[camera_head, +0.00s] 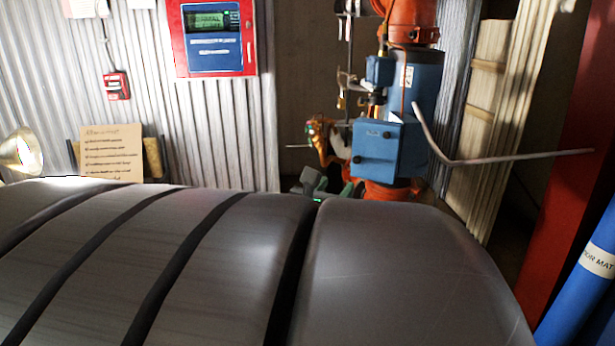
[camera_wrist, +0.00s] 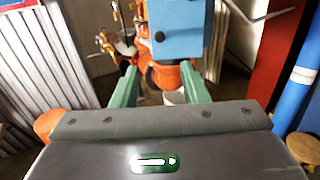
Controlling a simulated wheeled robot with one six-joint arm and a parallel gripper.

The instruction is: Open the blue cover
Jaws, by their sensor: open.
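In the head view my gripper (camera_head: 330,184) shows only in part, low and left of the cover; my grey arm hides the rest.
A bent grey rod (camera_head: 500,158) sticks out to the right of the cover. Orange pipe fittings (camera_head: 390,190) lie below it. A red post (camera_head: 575,150) and blue roll (camera_head: 597,260) stand at right. A red control panel (camera_head: 212,38) hangs on the corrugated wall.

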